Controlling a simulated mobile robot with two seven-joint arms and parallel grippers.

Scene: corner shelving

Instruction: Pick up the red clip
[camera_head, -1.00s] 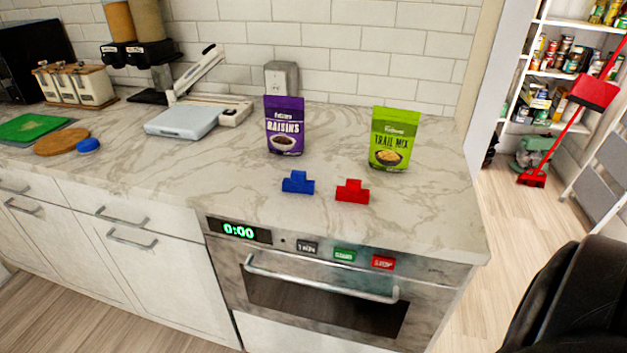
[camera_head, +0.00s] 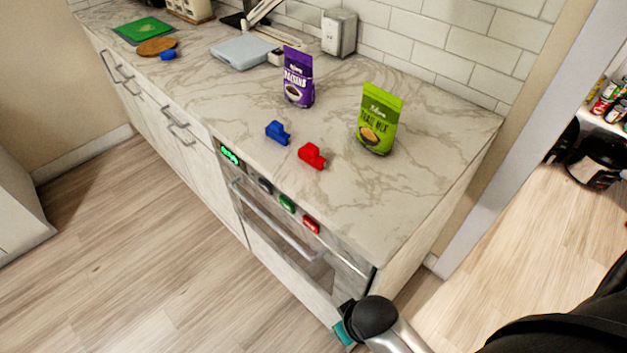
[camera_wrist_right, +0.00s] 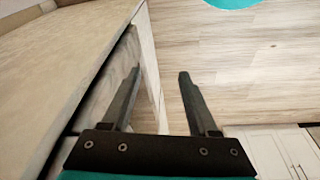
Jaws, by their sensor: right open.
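The red clip (camera_head: 312,156) lies on the marble countertop (camera_head: 400,205), near its front edge above the oven, in the head view. A blue clip (camera_head: 277,132) lies to its left, apart from it. In the right wrist view my right gripper (camera_wrist_right: 158,75) is open and empty, with its two dark fingers apart. It is beside the counter's edge, over the floor, and no clip shows between the fingers. In the head view part of my right arm shows at the bottom, well below the red clip. My left gripper is not in view.
A purple raisins bag (camera_head: 298,77) and a green trail mix bag (camera_head: 379,118) stand upright behind the clips. The oven handle (camera_head: 275,222) sticks out below the counter's front edge. The wooden floor (camera_head: 130,260) in front is clear.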

